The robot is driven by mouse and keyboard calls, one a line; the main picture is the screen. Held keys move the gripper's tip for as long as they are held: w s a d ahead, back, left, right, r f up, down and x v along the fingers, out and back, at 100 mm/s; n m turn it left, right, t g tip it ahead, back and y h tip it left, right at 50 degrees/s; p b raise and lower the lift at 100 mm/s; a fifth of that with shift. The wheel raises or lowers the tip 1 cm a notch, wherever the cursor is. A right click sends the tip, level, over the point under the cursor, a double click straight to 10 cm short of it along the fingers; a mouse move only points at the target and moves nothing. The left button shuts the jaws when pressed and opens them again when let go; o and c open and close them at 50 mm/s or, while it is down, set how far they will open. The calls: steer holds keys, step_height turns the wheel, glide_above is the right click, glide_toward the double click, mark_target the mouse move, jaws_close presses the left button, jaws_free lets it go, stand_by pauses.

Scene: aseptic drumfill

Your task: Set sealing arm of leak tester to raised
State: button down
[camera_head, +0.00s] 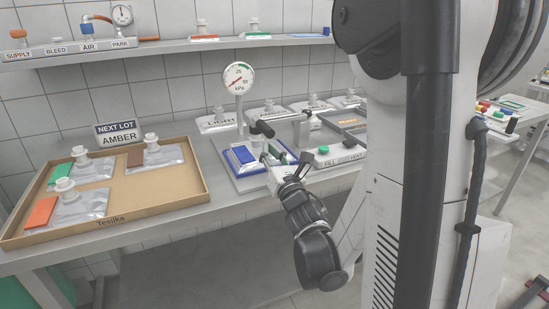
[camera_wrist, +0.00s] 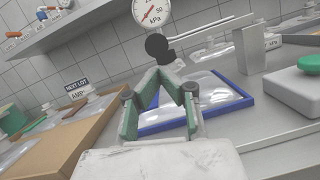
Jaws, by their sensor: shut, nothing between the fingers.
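The leak tester has a round kPa gauge (camera_head: 238,79) on a post and a blue-framed bed (camera_head: 240,157) with a clear pouch. Its sealing arm ends in a black knob (camera_head: 263,129); in the wrist view the knob (camera_wrist: 157,47) is at the left end of pale rods (camera_wrist: 215,27) running right to a metal post (camera_wrist: 255,45). The knob stands above the bed; the arm's exact tilt is hard to judge. My gripper (camera_head: 272,156) is over the bed. In the wrist view its green-padded fingers (camera_wrist: 162,73) meet at the tips, empty, just below the knob; contact cannot be told.
A cardboard tray (camera_head: 205,183) with several pouches lies left, before a NEXT LOT AMBER sign (camera_head: 117,133). A green button (camera_head: 323,150) on a FILL/VENT panel is right of my gripper. A shelf (camera_head: 180,46) runs above.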

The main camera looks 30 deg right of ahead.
steer(key=shift+x, duration=1.85)
